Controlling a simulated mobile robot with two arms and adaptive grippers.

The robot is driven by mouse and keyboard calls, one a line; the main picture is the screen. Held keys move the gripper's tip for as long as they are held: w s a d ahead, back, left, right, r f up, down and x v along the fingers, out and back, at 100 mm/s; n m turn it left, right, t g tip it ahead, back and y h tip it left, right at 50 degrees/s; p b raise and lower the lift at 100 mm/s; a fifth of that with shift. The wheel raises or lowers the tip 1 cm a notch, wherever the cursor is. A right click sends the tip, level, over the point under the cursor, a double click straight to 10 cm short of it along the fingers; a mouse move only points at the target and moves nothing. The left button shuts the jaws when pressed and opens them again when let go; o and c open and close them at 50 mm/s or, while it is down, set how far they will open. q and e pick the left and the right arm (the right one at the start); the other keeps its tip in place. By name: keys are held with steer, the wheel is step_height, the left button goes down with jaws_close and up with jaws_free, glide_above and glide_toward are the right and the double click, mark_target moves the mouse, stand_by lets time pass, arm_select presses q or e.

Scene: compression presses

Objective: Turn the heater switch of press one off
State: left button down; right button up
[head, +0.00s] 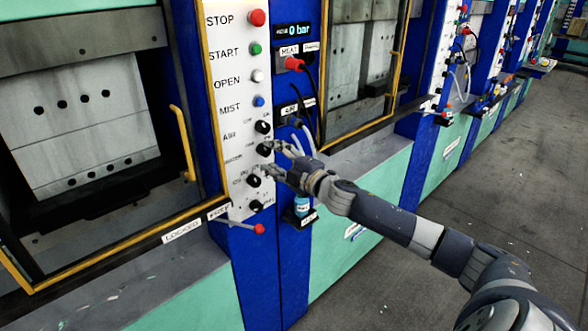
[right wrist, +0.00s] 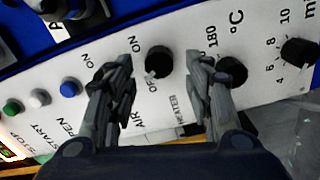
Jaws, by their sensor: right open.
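The press control panel (head: 235,95) is white with a yellow edge and carries a column of buttons and black knobs. The heater switch (right wrist: 159,61) is a black round knob above the HEATER label in the right wrist view; it also shows in the head view (head: 264,149). A pale mark shows at its lower left side; its exact setting is hard to read. My right gripper (right wrist: 163,64) is open, with one finger on either side of the heater knob. I cannot tell whether either finger touches it. My left gripper is in neither view.
The air knob (head: 262,127) is just above and the °C knob (right wrist: 231,72) is close beside my right finger. The minutes knob (right wrist: 300,51) is farther right. A red-tipped lever (head: 258,229) sticks out below the panel. Hoses (head: 309,138) hang on the blue post.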

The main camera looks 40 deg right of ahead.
steer(key=s, duration=0.8)
steer(key=shift+s+d, duration=0.35)
steer(key=shift+s, duration=0.05)
stand_by(0.3)
